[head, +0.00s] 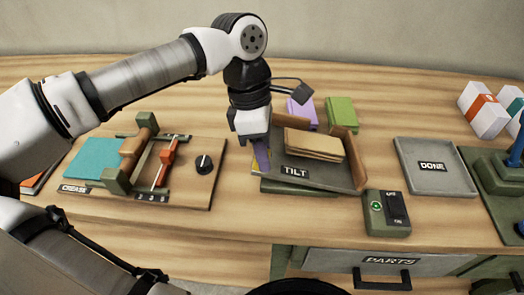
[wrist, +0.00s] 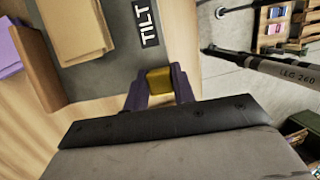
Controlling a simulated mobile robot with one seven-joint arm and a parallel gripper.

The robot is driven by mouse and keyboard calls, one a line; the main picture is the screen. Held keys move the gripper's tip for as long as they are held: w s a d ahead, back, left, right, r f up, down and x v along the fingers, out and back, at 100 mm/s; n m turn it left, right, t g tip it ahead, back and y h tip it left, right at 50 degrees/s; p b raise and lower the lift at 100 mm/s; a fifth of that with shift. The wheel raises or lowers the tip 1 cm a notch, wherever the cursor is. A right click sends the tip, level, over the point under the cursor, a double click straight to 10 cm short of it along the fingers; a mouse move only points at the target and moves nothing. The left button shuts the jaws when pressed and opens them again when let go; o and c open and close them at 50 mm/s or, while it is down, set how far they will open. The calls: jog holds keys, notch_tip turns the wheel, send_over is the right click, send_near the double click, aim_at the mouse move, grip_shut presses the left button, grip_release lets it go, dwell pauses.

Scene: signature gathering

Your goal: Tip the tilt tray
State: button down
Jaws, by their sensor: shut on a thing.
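The tilt tray (head: 330,175) is a grey plate marked TILT with wooden walls at its back and right. It sits over a green base (head: 285,188). A stack of tan sheets (head: 314,144) lies on it; the stack also shows in the wrist view (wrist: 72,25). My gripper (head: 262,158) points down at the tray's left edge. In the wrist view its fingers (wrist: 160,88) are shut on a yellow tab (wrist: 159,80) at the tray's edge. I cannot tell for sure how far the tray is tilted.
Purple (head: 301,113) and green (head: 341,113) blocks stand behind the tray. A grey DONE tray (head: 434,181) and a switch box (head: 387,213) are to its right. The CREASE board (head: 195,190) is to its left. A PARTS drawer (head: 390,261) is below the table edge.

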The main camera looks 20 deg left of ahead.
jog(key=shift+r, duration=0.1)
jog(key=c, duration=1.2)
grip_release()
jog(key=shift+o, duration=0.2)
jog(key=b+v, duration=0.1)
jog(key=v, duration=1.2)
jog(key=shift+r+b, duration=0.35)
jog(key=shift+r, duration=0.05)
jog(key=shift+a, duration=0.1)
